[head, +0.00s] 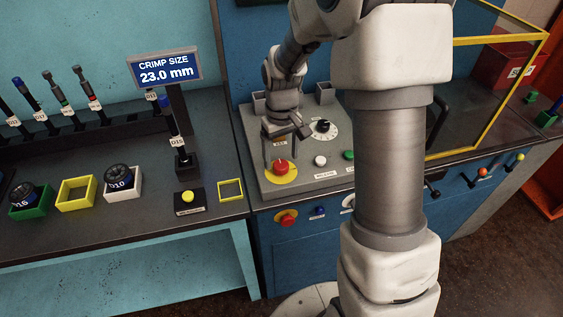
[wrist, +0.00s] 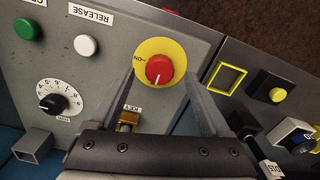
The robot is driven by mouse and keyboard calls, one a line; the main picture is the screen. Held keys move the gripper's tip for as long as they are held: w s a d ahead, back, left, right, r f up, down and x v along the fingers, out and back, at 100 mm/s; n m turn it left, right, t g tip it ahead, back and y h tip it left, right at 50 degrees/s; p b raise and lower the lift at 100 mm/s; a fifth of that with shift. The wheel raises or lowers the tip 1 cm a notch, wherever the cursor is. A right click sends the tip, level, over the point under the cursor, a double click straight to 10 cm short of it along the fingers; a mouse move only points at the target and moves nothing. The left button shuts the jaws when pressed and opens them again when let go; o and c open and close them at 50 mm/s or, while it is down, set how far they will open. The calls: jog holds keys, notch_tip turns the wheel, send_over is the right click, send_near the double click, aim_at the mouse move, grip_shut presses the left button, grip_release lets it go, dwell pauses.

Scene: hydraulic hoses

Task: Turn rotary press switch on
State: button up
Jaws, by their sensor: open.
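The rotary press switch is a red knob (head: 281,167) on a yellow disc on the grey control panel. In the wrist view the red knob (wrist: 159,69) lies between my fingers, and "ON" is printed on the disc to its left. A pale mark on the knob points roughly down in that view, away from the "ON" text. My gripper (head: 280,158) is open, its fingers reaching down on either side of the knob. In the wrist view my gripper (wrist: 152,75) shows a gap between each finger and the knob; I cannot tell the tips' height above the panel.
A key switch (wrist: 127,120), a white RELEASE button (head: 320,160), a green button (head: 349,155) and a numbered black dial (head: 323,126) share the panel. A yellow square frame (head: 230,190) is on the bench to the left. Another red knob (head: 286,218) is on the cabinet front.

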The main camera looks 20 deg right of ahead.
aim_at(281, 167)
jog(key=shift+f, duration=1.4)
grip_shut()
